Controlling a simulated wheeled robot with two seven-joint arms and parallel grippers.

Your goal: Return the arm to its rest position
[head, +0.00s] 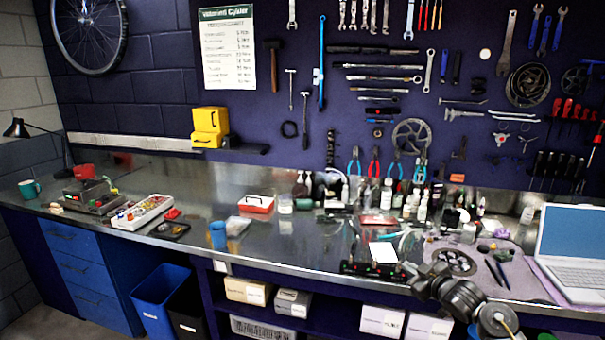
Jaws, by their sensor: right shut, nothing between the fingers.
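My right arm comes in at the bottom right, over the front edge of the metal workbench (300,238). Its gripper (408,268) points up and left, close to a small white card or pad (383,252) on the bench. The gripper is shut, with nothing seen in it. Whether it touches the bench cannot be told. My left gripper is out of the picture.
A disc-shaped part (454,262) on a grey mat and an open laptop (573,245) lie right of the gripper. Several bottles (388,193) stand behind. A blue cup (218,235) and a parts tray (143,211) are left. The bench's middle left is fairly clear.

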